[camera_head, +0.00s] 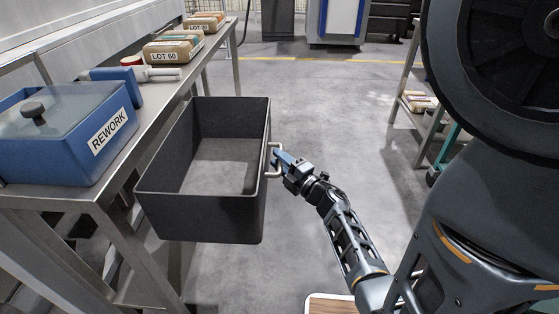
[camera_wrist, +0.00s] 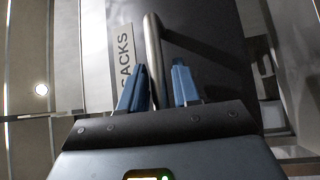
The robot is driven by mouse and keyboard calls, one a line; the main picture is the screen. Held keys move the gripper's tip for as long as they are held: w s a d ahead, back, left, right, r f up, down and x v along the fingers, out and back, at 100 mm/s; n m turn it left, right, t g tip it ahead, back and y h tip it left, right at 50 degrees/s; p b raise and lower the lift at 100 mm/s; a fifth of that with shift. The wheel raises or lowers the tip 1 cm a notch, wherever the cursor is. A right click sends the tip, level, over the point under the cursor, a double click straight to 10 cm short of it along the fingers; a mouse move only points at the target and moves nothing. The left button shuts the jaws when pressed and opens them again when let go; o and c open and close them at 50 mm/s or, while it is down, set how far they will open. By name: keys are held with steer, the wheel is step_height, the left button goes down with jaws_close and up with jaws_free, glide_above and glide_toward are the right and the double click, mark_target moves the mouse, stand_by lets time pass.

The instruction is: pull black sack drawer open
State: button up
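The black sack drawer (camera_head: 205,215) stands pulled out from under the left workbench, and its empty inside shows in the head view. Its metal bar handle (camera_head: 271,160) is on the drawer's right side. My gripper (camera_head: 281,160) is at this handle. In the wrist view, the handle bar (camera_wrist: 153,50) runs between the blue fingers of my gripper (camera_wrist: 160,85). The bar lies close to the left finger, with a visible gap to the right finger, so the gripper looks open around it. A "SACKS" label (camera_wrist: 125,55) shows beside the bar.
The steel workbench (camera_head: 185,88) on the left carries a blue "REWORK" box (camera_head: 65,135), a handheld tool (camera_head: 150,74) and "LOT" sacks (camera_head: 172,50). A shelf rack (camera_head: 428,125) stands at the right. The grey floor (camera_head: 325,95) between is clear.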

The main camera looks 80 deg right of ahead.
steer(key=shift+o, duration=0.7)
steer(key=v, duration=0.7)
steer(key=shift+s+a, duration=0.2)
steer(key=shift+s, duration=0.1)
